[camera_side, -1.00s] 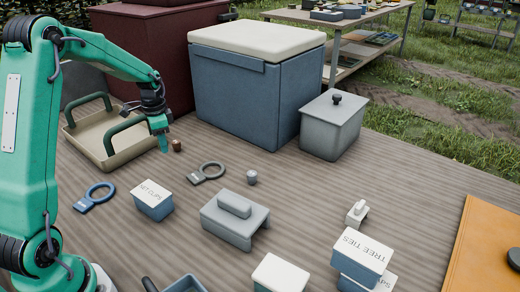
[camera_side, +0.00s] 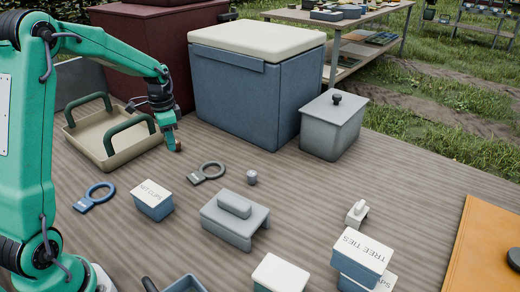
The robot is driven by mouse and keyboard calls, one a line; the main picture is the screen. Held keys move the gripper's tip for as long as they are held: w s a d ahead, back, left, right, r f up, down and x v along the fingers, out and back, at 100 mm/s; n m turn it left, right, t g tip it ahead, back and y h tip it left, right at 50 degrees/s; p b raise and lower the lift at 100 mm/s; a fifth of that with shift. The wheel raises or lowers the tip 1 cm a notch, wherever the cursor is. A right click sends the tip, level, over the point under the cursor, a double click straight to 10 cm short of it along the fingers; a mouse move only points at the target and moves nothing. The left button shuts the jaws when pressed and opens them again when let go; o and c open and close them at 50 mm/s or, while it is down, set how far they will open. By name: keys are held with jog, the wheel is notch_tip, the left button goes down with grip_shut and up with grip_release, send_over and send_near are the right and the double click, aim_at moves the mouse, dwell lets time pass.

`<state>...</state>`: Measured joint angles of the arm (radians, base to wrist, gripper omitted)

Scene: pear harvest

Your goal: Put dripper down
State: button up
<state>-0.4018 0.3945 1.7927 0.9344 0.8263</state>
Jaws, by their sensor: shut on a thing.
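My gripper (camera_side: 173,141) is shut on a small brown piece, taken to be the dripper (camera_side: 178,147). Only a bit of the piece shows at the fingertips, the rest is hidden behind them. It is low over the wooden table (camera_side: 300,210), just right of the beige tray; I cannot tell whether it touches the tabletop.
The beige tray (camera_side: 122,157) with green handles is close on the left. A grey ring tool (camera_side: 206,173), a blue ring tool (camera_side: 95,197), a small grey cup (camera_side: 252,178) and a labelled box (camera_side: 153,205) lie in front. A blue cooler (camera_side: 240,105) stands behind.

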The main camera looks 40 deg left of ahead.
notch_tip(320, 180, up, 5)
jog(key=shift+f, duration=0.2)
jog(key=shift+w+a+r, duration=0.1)
jog(key=shift+a+r, duration=0.15)
jog(key=w+a, duration=0.2)
jog(key=a, duration=1.3)
send_over(120, 144)
jog(key=shift+m, duration=0.3)
jog(key=shift+f, duration=7.65)
jog(key=shift+f, duration=0.15)
jog(key=o, duration=0.9)
jog(key=shift+o, duration=0.2)
